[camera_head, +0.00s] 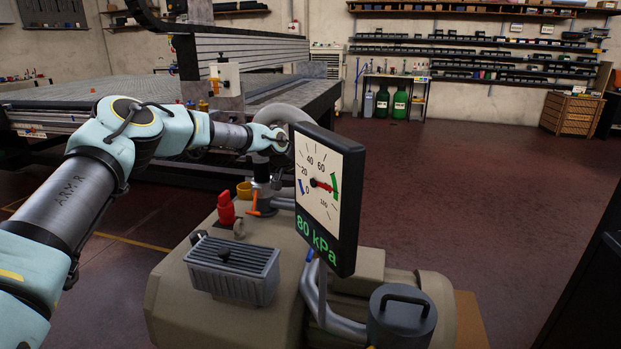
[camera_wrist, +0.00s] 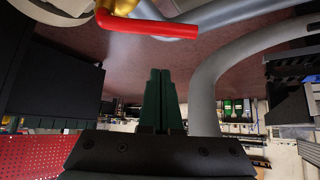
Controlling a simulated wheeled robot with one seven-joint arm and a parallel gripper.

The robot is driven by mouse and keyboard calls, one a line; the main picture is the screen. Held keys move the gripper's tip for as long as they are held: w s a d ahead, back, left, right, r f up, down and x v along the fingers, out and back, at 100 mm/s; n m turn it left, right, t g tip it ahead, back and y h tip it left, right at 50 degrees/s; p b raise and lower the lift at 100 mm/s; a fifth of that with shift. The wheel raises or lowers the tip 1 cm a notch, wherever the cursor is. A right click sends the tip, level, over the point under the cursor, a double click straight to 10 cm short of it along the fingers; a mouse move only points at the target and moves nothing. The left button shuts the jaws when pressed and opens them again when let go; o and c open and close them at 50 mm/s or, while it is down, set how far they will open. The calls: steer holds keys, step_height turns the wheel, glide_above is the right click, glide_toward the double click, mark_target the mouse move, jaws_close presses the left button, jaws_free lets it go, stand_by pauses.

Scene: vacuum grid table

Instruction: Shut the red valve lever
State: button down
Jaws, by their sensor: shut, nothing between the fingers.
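The red valve lever (camera_wrist: 150,25) shows at the top of the wrist view, a bent red bar joined to a brass valve body (camera_wrist: 120,5) at its left end. My gripper (camera_wrist: 160,75) is shut and empty, its dark green fingers side by side, apart from the lever in the picture. In the head view my arm reaches to the left edge of the gauge panel (camera_head: 328,195), and my fingers cannot be made out. I cannot tell for sure which part in the head view is the lever; an orange-red handle (camera_head: 262,204) stands below my wrist.
The gauge reads 80 kPa above the beige pump housing (camera_head: 190,290). A red fitting (camera_head: 226,209) and a grey finned box (camera_head: 234,268) sit on it. A grey hose (camera_wrist: 205,85) curves right of my fingers. A grid table (camera_head: 90,95) stands behind.

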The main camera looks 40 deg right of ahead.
steer(key=shift+w+a+f+p, duration=0.1)
steer(key=shift+a+f+p, duration=0.2)
steer(key=shift+f, duration=0.3)
steer(key=shift+s+a+f+p, duration=0.15)
steer(key=shift+f+p, duration=0.1)
steer(key=shift+f, duration=0.3)
steer(key=shift+w+a+f+p, duration=0.15)
steer(key=shift+a+f+p, duration=0.15)
steer(key=shift+f, duration=0.3)
